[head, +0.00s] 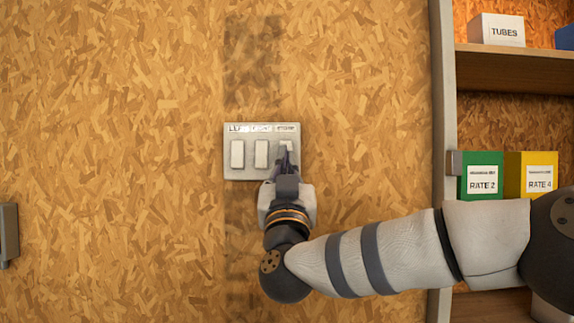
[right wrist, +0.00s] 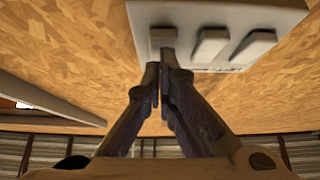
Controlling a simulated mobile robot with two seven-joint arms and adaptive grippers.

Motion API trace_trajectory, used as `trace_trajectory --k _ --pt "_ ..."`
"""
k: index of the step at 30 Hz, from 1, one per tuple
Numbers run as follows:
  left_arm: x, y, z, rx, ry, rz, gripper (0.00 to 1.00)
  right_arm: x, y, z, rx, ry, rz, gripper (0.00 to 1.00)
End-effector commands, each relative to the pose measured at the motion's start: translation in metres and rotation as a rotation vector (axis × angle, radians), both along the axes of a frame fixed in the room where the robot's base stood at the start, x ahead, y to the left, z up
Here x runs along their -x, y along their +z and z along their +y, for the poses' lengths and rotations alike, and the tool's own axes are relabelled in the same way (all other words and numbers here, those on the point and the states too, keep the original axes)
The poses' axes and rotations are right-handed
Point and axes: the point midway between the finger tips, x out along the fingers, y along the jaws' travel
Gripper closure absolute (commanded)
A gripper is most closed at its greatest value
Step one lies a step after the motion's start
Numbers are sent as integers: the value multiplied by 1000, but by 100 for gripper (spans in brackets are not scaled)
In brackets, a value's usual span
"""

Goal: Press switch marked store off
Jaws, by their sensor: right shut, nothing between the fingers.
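A pale switch plate (head: 230,171) with three white rockers is fixed to the chipboard wall. Small labels run along its top edge and are too blurred to read surely; the right one may say STORE. My right gripper (head: 286,150) is shut and empty, its fingertips over the right rocker (head: 286,144), covering its lower part. The right wrist view shows the plate (right wrist: 290,15) from below, with the closed fingertips (right wrist: 161,66) at or very near the end rocker (right wrist: 162,37). I cannot tell whether they touch it. My left gripper is not in view.
The middle rocker (head: 261,153) is close beside the fingers, with the left rocker (head: 237,154) beyond it. To the right, a shelf unit (head: 442,100) holds a TUBES box (head: 497,31), a green box (head: 481,176) and a yellow box (head: 530,176).

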Motion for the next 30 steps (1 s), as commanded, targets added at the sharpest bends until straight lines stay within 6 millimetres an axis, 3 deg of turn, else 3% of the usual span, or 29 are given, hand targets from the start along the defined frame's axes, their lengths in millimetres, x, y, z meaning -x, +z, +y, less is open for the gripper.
trace_trajectory --k 7,13,15,21,25,30 --pt "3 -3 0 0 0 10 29 -2 -3 0 -1 -3 -11 100" --pt "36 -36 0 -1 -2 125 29 -18 -26 0 0 -6 -196 100" --pt "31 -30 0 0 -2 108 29 -13 -13 -1 -2 -6 -209 100" --pt "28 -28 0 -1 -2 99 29 -9 -8 -2 -3 -7 -214 100" --pt "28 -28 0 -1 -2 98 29 3 -23 -1 -1 -4 -211 100" --pt "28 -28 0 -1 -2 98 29 31 -55 0 0 -3 -207 100"
